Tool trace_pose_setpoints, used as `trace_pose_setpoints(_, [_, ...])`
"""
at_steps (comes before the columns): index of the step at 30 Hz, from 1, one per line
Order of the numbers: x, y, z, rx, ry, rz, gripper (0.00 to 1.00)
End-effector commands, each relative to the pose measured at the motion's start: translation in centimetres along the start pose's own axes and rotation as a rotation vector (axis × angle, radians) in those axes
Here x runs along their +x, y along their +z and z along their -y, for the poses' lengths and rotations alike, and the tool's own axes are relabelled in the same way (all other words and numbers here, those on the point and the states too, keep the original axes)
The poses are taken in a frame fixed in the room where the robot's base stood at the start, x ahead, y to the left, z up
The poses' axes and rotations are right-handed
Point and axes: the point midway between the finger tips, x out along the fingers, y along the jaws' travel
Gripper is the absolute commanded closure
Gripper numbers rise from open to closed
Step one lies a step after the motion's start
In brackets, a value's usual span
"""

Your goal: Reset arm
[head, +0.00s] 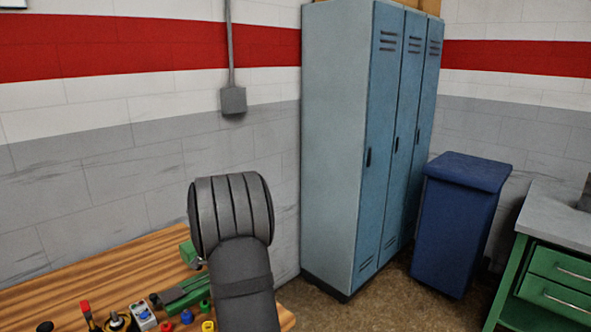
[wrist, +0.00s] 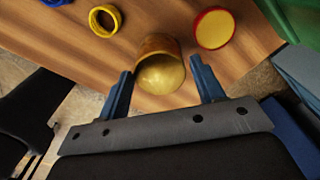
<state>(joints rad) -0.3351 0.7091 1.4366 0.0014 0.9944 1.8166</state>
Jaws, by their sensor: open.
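My gripper (wrist: 161,68) is open in the wrist view, with its two blue fingers apart over the edge of the wooden bench. A brass-coloured cylinder (wrist: 160,72) shows between the fingers, with a visible gap on each side. I cannot tell how far below the fingertips it is. In the head view my dark grey arm stands over the right end of the wooden bench (head: 105,265) and hides part of it. The gripper itself does not show in the head view.
A yellow ring (wrist: 105,20) and a red-rimmed yellow disc (wrist: 214,29) lie near the cylinder. A green vise (head: 187,291) and several small coloured parts are on the bench. Blue lockers (head: 335,150), a blue bin (head: 455,225) and a green drawer cabinet (head: 560,270) stand to the right.

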Motion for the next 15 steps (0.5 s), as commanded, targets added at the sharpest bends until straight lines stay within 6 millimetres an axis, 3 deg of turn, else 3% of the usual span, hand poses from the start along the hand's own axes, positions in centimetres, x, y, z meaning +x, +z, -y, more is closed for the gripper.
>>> trace_pose_setpoints(5, [-0.91,0.0,0.0,0.0,0.0,0.0,0.39])
trace_pose_setpoints(15, [-0.9,0.0,0.0,0.0,0.0,0.0,0.39])
